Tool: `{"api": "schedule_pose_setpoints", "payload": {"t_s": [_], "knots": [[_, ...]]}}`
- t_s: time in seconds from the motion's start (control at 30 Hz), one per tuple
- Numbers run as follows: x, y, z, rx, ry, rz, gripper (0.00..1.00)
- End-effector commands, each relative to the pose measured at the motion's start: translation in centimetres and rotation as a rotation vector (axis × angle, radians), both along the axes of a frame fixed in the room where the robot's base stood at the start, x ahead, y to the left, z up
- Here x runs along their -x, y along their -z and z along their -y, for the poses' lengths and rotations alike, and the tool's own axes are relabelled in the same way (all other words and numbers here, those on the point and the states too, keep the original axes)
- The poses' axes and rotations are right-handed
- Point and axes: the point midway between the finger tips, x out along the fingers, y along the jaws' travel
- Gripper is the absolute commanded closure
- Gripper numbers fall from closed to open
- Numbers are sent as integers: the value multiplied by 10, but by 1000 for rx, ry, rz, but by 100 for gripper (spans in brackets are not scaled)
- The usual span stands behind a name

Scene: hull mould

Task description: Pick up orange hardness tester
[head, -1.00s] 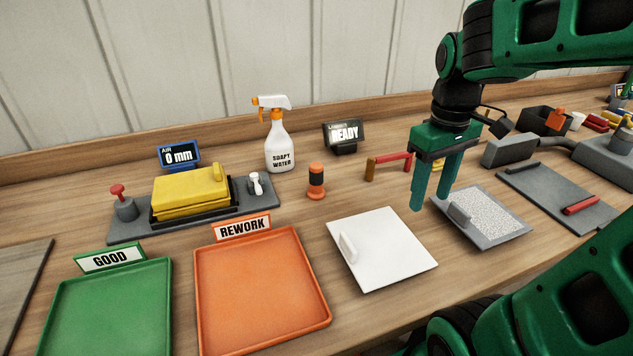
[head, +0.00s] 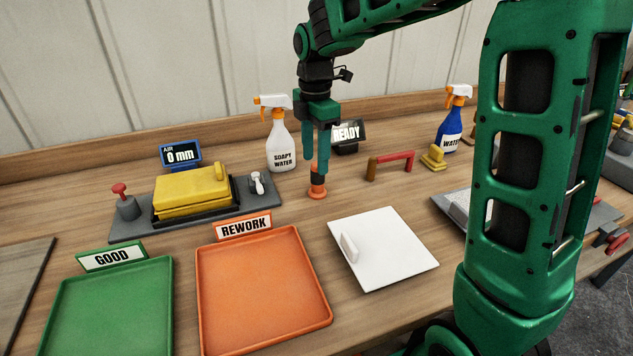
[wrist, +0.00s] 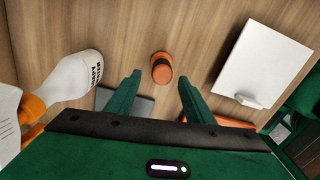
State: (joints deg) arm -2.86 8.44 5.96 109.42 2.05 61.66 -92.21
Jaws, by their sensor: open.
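The orange hardness tester (head: 317,192) stands upright on the wooden bench, an orange cylinder with a dark band and a wider foot. In the head view my gripper (head: 316,165) points down over it, and its fingers hide part of the tester's upper portion. In the wrist view the tester (wrist: 162,69) lies ahead of the gap between the two open fingers of my gripper (wrist: 158,80). Clear wood shows on both sides of it, and nothing is held.
An orange REWORK tray (head: 262,290) and a white plate (head: 384,250) lie in front. A grey fixture with a yellow block (head: 190,194) is to the left.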

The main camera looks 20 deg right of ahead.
Motion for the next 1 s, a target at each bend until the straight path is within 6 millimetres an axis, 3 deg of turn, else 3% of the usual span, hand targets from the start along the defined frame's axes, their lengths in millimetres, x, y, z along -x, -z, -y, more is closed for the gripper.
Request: {"api": "schedule_pose_setpoints", "payload": {"t_s": [0.27,0.6,0.9,1.0], "knots": [[1,21,1,0,3,-1,52],[1,63,5,0,4,-1,52],[1,67,5,1,4,1,52],[1,67,5,1,4,1,74]]}}
